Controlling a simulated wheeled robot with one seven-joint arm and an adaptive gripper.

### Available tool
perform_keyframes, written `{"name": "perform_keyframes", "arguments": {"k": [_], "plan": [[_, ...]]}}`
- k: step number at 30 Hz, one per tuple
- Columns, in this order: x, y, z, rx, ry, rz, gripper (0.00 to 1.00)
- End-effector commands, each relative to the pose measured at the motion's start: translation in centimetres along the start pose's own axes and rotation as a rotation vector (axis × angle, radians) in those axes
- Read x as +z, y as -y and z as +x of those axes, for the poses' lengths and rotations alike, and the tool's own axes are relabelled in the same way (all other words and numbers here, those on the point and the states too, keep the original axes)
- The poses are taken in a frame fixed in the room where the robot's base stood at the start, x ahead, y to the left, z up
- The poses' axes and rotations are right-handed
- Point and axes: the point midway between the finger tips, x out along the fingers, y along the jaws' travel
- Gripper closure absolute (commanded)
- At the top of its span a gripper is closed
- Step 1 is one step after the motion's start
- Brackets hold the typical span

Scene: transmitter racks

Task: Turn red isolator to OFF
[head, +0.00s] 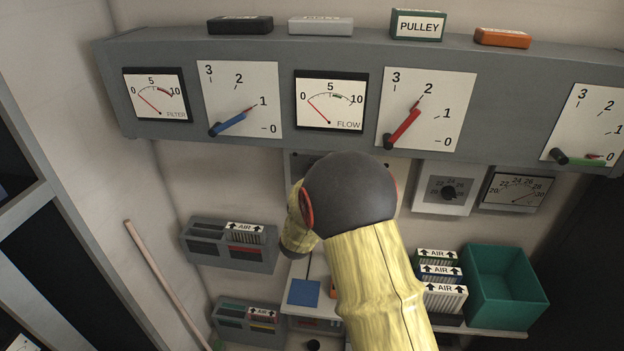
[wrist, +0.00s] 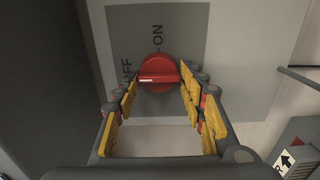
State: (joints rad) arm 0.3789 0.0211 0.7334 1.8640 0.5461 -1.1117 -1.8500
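The red isolator (wrist: 160,74) is a round knob on a grey plate (wrist: 190,22), seen in the wrist view. A pale stripe runs sideways across its face. The word ON stands above the knob and OFF, partly covered by a finger, at its left; both are turned sideways in the picture. My gripper (wrist: 160,83) is open, with yellow-padded fingers either side of the knob. Gaps show between fingers and knob; I cannot tell how deep the tips reach. In the head view my arm hides the isolator and the gripper.
A grey overhead panel (head: 180,60) carries FILTER and FLOW meters, a blue lever (head: 233,121), a red lever (head: 404,126) and a green lever (head: 580,160). Below are a green bin (head: 535,301), AIR filters (head: 444,300), a grey rack (head: 204,250) and a leaning pole (head: 160,275).

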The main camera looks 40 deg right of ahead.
Motion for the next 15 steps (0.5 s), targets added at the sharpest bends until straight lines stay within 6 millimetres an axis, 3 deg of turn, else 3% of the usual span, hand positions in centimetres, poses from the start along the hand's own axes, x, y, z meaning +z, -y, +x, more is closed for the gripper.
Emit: {"name": "perform_keyframes", "arguments": {"k": [6,15], "plan": [[0.02,-0.03,0.01,0.001,0.001,0.001,0.45],[0.02,-0.07,-0.05,0.001,0.001,0.002,0.44]]}}
